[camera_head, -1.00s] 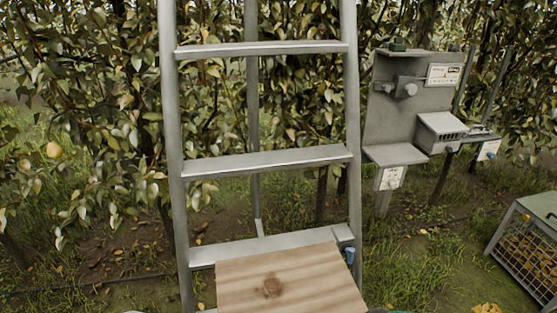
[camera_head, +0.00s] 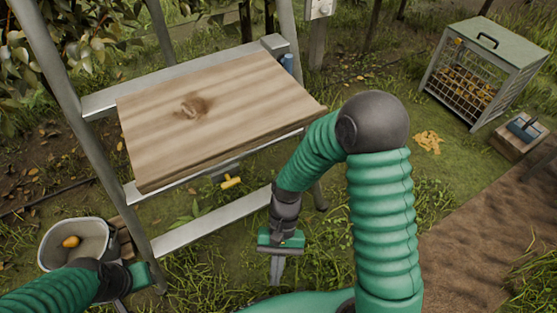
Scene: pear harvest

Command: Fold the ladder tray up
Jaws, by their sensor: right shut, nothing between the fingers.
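The ladder tray (camera_head: 240,105) is a wooden board with a dark knot. It sticks out from the metal ladder (camera_head: 88,170) roughly level, in the folded-down position. A small yellow handle (camera_head: 231,182) shows below the tray's front edge. A blue part (camera_head: 287,62) sits by the right ladder rail at the tray's back corner. My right gripper (camera_head: 277,268) is shut and empty, pointing down, below and to the right of the tray and apart from it. My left gripper (camera_head: 121,303) is at the bottom left, beside the ladder's left rail, its fingers mostly cut off by the picture edge.
A grey bucket (camera_head: 48,241) with a pear inside stands left of the ladder. A mesh crate (camera_head: 466,86) with a green lid stands at the upper right, beside a small wooden box (camera_head: 518,136). Yellow leaves (camera_head: 428,142) lie on the grass. Open grass lies right of the ladder.

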